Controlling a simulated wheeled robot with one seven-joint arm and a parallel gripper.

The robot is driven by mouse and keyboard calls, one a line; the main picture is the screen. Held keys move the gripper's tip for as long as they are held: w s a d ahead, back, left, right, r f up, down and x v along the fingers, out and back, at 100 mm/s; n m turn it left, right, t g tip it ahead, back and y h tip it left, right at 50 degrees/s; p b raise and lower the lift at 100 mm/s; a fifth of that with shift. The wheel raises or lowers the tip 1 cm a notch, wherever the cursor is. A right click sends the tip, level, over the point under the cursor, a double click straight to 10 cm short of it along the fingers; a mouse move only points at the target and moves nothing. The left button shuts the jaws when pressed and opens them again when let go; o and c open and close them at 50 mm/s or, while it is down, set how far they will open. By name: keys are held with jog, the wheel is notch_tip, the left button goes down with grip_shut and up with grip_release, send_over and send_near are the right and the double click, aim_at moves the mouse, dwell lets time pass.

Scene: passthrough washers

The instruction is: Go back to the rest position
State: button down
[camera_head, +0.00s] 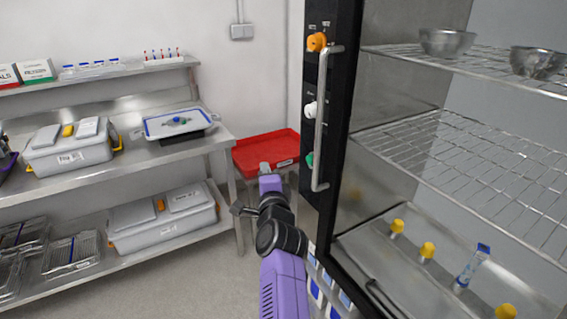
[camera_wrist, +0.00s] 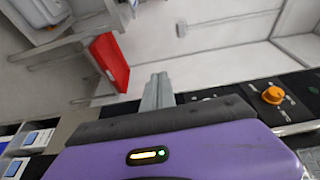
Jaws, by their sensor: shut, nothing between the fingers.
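My purple arm reaches forward in the head view, beside the open washer. My gripper (camera_head: 264,167) is at its far end, in front of the red tray (camera_head: 262,146). In the wrist view my gripper (camera_wrist: 157,90) shows as grey fingers close together, with nothing held. The red tray also shows in the wrist view (camera_wrist: 112,62), to the left of the fingers. The fingers look apart from it there.
The washer's black control panel (camera_head: 322,110) has an orange knob (camera_head: 316,42) and a vertical handle (camera_head: 321,120). Wire racks (camera_head: 470,150) hold metal bowls (camera_head: 446,42). A steel bench (camera_head: 180,150) with lidded boxes stands left. Floor shows between bench and arm.

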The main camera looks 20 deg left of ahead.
jog(key=shift+s+a, duration=0.45)
jog(key=shift+s, duration=0.2)
